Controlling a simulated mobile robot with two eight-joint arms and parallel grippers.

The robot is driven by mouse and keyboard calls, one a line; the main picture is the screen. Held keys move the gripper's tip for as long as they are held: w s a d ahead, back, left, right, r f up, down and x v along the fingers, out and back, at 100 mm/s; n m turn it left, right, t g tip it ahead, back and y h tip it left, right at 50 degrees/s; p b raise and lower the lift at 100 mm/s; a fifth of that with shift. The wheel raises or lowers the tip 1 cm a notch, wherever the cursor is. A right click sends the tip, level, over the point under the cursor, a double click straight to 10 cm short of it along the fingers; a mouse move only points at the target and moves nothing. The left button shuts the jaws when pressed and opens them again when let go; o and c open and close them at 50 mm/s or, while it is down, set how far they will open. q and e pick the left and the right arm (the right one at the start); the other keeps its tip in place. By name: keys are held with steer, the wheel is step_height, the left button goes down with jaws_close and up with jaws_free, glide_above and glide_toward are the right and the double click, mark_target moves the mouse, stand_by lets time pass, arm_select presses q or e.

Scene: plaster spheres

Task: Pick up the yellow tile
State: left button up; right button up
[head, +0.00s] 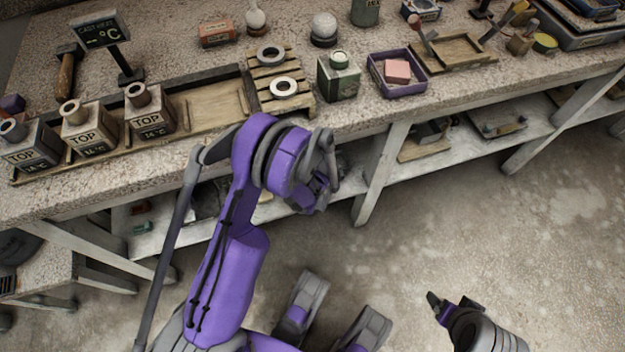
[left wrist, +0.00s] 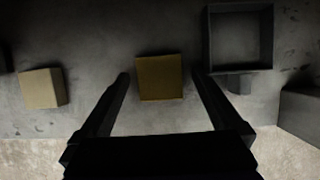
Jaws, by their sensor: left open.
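The yellow tile (left wrist: 160,78) shows in the left wrist view as a dim, mustard-coloured square on a grey surface. I cannot make it out in the head view. My left gripper (left wrist: 161,84) is open, with one finger at each side of the tile and a gap on both sides. I cannot tell how far above it the fingertips are. In the head view my left arm ends at the bench's front edge, and its fingertips are not clear there. My right gripper (head: 452,302) is low over the floor, away from the bench; its jaw opening is unclear.
In the left wrist view a beige block (left wrist: 42,88) lies left of the tile and a dark square tray (left wrist: 240,68) right of it. A grey block (left wrist: 302,112) is at the right edge. The benchtop (head: 390,115) overhangs a lower shelf (head: 470,142); the floor (head: 480,230) is clear.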

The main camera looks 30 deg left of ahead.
arm_select(q)
steer(key=c, duration=1.4)
steer(key=shift+r, duration=0.1)
